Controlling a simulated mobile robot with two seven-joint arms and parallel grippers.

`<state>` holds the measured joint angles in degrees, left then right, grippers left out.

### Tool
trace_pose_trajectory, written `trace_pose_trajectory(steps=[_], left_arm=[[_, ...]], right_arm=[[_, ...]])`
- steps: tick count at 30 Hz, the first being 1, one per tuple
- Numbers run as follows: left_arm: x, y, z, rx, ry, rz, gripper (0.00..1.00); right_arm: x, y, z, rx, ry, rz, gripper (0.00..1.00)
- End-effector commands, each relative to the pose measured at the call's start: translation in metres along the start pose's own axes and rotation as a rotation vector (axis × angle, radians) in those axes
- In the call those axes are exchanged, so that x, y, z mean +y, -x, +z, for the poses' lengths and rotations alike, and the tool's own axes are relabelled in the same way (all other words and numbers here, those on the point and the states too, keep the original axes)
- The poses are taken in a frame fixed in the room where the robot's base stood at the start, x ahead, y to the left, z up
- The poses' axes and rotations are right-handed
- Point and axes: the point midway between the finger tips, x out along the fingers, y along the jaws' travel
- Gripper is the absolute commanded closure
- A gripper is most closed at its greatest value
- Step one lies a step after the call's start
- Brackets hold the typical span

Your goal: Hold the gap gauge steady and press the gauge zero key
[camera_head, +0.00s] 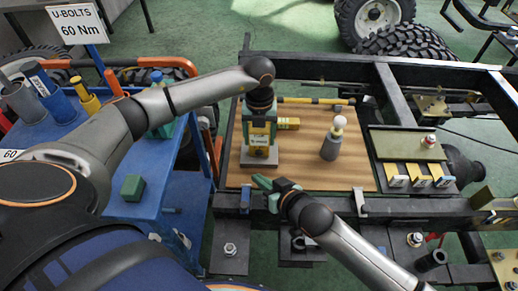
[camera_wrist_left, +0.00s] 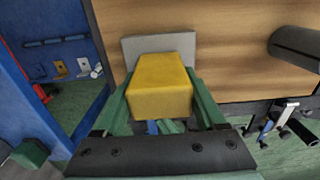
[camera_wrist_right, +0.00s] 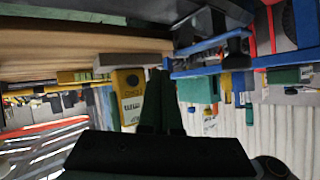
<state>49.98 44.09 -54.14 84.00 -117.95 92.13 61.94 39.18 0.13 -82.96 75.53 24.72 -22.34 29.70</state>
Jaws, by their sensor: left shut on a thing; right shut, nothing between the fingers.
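The gap gauge (camera_head: 260,141) is a yellow block on a grey base, standing on the wooden board. My left gripper (camera_head: 260,127) is shut on the gauge from above, a finger on each side. The left wrist view shows the yellow top of the gauge (camera_wrist_left: 160,85) between the green fingers (camera_wrist_left: 163,104). My right gripper (camera_head: 262,182) is shut and empty at the board's front edge, just in front of the gauge and apart from it. In the right wrist view the gauge's face (camera_wrist_right: 130,98) carries a pale label and a dark round spot; the closed fingers (camera_wrist_right: 160,85) are beside it.
A grey cylinder with a white ball top (camera_head: 331,145) stands right of the gauge on the wooden board (camera_head: 310,175). A yellow item (camera_head: 288,124) lies behind the gauge. The dark chassis frame (camera_head: 300,203) surrounds the board. A blue cart (camera_head: 190,175) stands left.

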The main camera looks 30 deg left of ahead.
Motion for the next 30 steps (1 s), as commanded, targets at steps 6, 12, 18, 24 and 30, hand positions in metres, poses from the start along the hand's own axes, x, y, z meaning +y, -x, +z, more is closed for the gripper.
trace_pose_trajectory(steps=[6, 12, 18, 24, 30], left_arm=[[0.0, 0.0, 0.0, -0.001, 0.0, -0.001, 0.23], [0.0, 0.0, 0.0, 0.0, 0.0, -0.001, 0.01], [0.0, 0.0, 0.0, 0.0, 0.0, 0.0, 0.0], [-0.001, 0.014, 0.001, -0.004, 0.0, -0.003, 0.0], [0.0, 0.055, 0.001, -0.006, 0.0, -0.003, 0.0]], right_arm=[[0.0, 0.0, 0.0, 0.0, 0.0, 0.0, 1.0], [0.0, 0.0, 0.0, 0.0, 0.0, 0.0, 1.0], [0.0, 0.0, 0.0, 0.0, 0.0, 0.0, 1.0], [0.0, 0.0, 0.0, 0.0, 0.0, 0.0, 1.0], [0.0, 0.0, 0.0, 0.0, 0.0, 0.0, 1.0]])
